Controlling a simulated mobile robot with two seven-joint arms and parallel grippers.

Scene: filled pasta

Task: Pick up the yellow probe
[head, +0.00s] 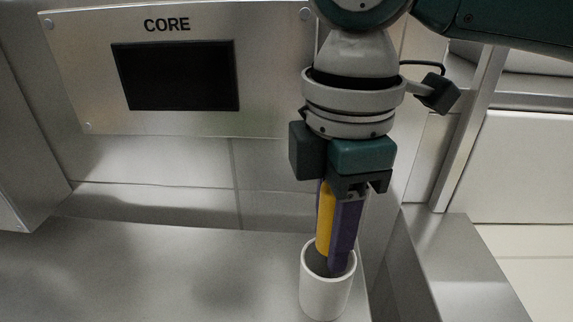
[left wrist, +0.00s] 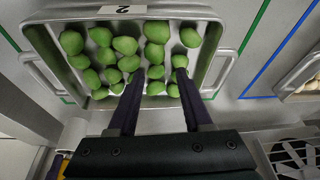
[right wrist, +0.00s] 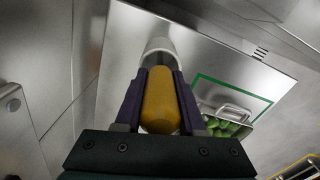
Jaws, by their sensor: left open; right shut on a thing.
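The yellow probe (head: 325,222) stands upright between the purple fingers of my right gripper (head: 338,262), which is shut on it. In the right wrist view the probe (right wrist: 160,102) fills the space between both fingers. The probe's lower end is hidden by the fingers and by the white cup (head: 326,290) below; I cannot tell how deep it sits in the cup. The cup also shows in the right wrist view (right wrist: 158,47), beyond the probe. My left gripper (left wrist: 160,75) is open and empty, above a metal tray (left wrist: 215,62) of green filled pasta.
A steel panel (head: 75,80) marked CORE with a dark screen (head: 176,76) stands behind the steel counter (head: 170,275). The counter left of the cup is clear. In the left wrist view, another tray (left wrist: 300,88) with pale pieces sits at the right edge.

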